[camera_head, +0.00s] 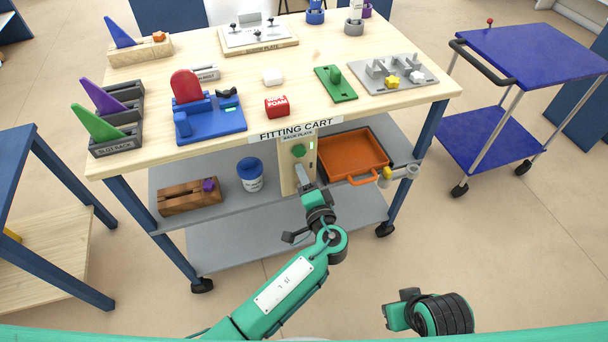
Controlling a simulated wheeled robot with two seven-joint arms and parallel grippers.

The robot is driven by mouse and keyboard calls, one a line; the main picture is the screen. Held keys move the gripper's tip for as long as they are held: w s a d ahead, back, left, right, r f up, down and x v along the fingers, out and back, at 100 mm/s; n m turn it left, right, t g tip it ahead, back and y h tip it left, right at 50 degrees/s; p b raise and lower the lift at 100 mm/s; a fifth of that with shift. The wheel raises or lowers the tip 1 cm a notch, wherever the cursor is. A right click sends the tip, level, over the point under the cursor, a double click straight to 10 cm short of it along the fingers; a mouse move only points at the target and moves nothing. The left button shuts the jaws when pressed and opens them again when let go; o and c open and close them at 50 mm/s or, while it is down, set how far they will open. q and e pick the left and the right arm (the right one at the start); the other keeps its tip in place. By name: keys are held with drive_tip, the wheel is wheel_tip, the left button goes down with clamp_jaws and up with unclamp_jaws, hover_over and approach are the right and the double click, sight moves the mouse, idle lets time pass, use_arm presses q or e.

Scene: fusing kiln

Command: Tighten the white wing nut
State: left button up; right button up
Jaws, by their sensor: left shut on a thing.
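A pale, lobed nut, apparently the white wing nut (417,77), sits at the right end of a grey fixture plate (360,88) on the cart top. A yellow lobed nut (392,82) sits just left of it. My left gripper (304,181) is well below and left of them, at the wooden front panel (287,176) under the cart's edge. It appears shut on a grey part at this panel, but the fingers hide most of that part. A green knob (298,151) shows just above. My right gripper's fingers do not show; only part of my right arm does.
An orange tray (353,153) lies on the shelf right of my left gripper, with a small grey holder (405,172) near it. A blue-lidded tub (250,174) stands left. The cart top (230,62) holds several fixtures. A blue trolley (540,50) stands at right.

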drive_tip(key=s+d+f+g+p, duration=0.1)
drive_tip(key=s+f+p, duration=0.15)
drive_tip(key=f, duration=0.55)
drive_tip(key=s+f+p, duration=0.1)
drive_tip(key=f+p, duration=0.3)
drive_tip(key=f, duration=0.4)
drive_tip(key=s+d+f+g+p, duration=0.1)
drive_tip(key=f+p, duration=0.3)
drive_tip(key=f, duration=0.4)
use_arm(q)
drive_tip(key=m, duration=0.6)
drive_tip(key=m+p, duration=0.1)
drive_tip(key=m, duration=1.3)
drive_tip(key=shift+s+f+p, duration=0.2)
drive_tip(key=shift+f+p, duration=0.15)
drive_tip(key=shift+p, duration=0.05)
drive_tip(key=shift+f+m, duration=0.1)
drive_tip(key=shift+m, duration=0.4)
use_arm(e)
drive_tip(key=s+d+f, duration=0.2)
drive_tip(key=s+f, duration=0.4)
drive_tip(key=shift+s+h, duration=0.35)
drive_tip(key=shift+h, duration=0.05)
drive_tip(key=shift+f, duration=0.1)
use_arm(q)
drive_tip(key=o, duration=1)
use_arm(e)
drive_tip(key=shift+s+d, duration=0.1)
use_arm(q)
drive_tip(key=shift+a, duration=0.1)
